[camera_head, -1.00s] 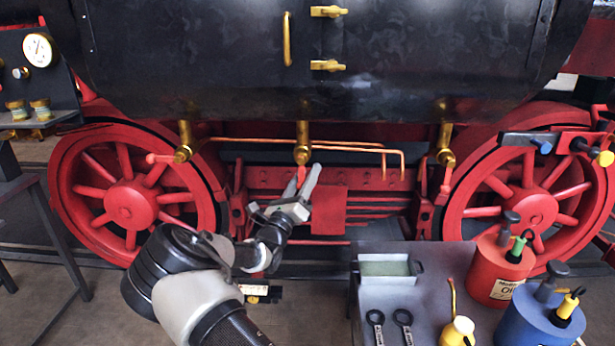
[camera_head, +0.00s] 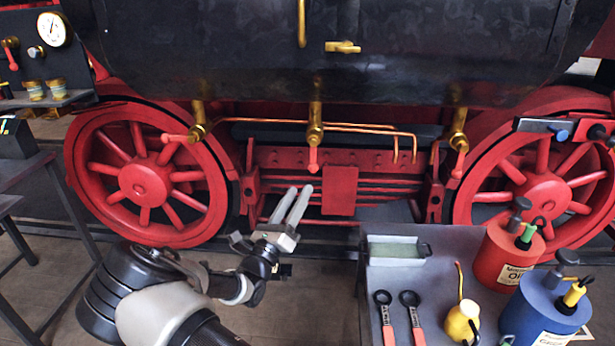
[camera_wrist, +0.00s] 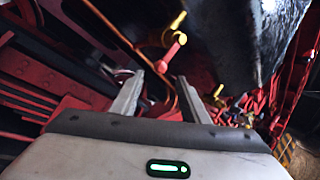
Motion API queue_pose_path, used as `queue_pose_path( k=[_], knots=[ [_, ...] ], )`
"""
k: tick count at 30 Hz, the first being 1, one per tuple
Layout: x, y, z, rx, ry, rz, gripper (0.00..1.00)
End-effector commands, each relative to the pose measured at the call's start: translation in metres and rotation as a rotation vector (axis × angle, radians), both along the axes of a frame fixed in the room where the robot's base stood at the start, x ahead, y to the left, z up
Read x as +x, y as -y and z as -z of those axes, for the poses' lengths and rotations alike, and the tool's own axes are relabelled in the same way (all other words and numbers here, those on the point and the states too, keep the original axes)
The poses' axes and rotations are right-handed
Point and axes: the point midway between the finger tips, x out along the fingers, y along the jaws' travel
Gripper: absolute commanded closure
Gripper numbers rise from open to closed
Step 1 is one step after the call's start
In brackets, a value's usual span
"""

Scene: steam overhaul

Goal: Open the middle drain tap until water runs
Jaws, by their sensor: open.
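The middle drain tap (camera_head: 315,132) is a brass tap hanging under the black boiler casing between the two wheels. Its red handle (camera_head: 313,160) points down from the brass body, and no running water shows below it. In the wrist view, the red handle (camera_wrist: 172,52) stands ahead of the jaws. My gripper (camera_head: 298,190) is open and empty, just below and slightly left of the handle, apart from it. Its two fingers also show in the wrist view (camera_wrist: 160,78), with nothing between them.
A left drain tap (camera_head: 198,125) with its red handle pointing left and a right one (camera_head: 459,130) with its handle pointing down flank it. Copper pipes (camera_head: 370,130) run between. A grey bench (camera_head: 440,270) with wrenches and oil cans stands at right.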

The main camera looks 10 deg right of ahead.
Motion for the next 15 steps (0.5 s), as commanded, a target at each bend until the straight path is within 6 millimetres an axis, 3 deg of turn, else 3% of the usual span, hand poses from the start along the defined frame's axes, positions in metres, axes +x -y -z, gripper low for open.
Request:
queue_pose_path(
  k=[6, 15],
  knots=[
    [-0.020, -0.019, 0.012, 0.000, -0.001, -0.001, 0.59],
    [-0.025, -0.022, 0.015, 0.000, 0.001, 0.001, 0.59]
  ],
)
